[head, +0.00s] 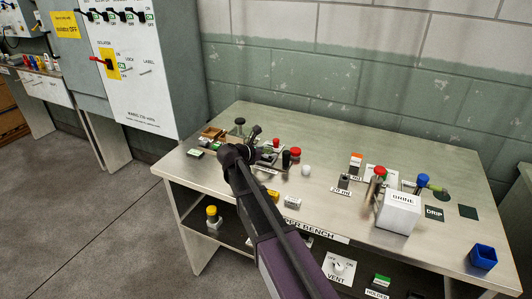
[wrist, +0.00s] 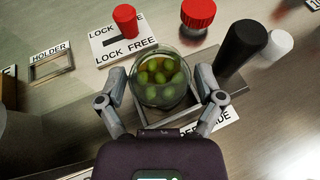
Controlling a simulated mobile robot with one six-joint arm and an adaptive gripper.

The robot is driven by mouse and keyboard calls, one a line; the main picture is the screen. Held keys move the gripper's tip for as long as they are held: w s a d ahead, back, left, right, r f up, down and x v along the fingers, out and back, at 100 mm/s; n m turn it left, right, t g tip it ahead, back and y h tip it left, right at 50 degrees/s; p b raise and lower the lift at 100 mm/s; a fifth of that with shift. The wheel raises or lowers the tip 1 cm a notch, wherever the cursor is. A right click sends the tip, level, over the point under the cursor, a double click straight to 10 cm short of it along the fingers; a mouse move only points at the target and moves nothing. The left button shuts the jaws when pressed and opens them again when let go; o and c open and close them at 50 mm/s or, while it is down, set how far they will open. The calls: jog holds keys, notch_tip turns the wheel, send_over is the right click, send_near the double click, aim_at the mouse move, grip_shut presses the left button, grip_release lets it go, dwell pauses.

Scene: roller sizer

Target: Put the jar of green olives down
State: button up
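The jar of green olives (wrist: 160,82) is round and clear, seen from above with green olives inside. It is in the middle of the wrist view, between the two fingers of my gripper (wrist: 163,88), which appear closed on its sides. Below the jar is a square metal frame (wrist: 145,117), partly hidden by the jar and fingers. I cannot tell whether the jar's base touches it. In the head view my gripper (head: 262,150) is over the left part of the steel bench (head: 330,165), and the jar cannot be made out clearly there.
Close around the jar are a red peg on a LOCK FREE plate (wrist: 108,45), a red knob (wrist: 197,14), a black cylinder (wrist: 242,47) and a white cylinder (wrist: 277,44). An empty HOLDER frame (wrist: 52,64) lies left. A white SHINE box (head: 398,212) stands right on the bench.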

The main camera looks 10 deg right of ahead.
jog(key=shift+r, duration=0.2)
dwell(0.4)
jog(key=shift+s+a+r+p, duration=0.1)
jog(key=shift+a+p, duration=0.05)
jog(key=shift+p, duration=0.15)
jog(key=p+v, duration=0.3)
jog(key=v, duration=0.6)
jog(key=shift+s+a+r+p, duration=0.2)
jog(key=shift+a+r+p, duration=0.05)
jog(key=shift+p, duration=0.15)
jog(key=shift+v, duration=0.9)
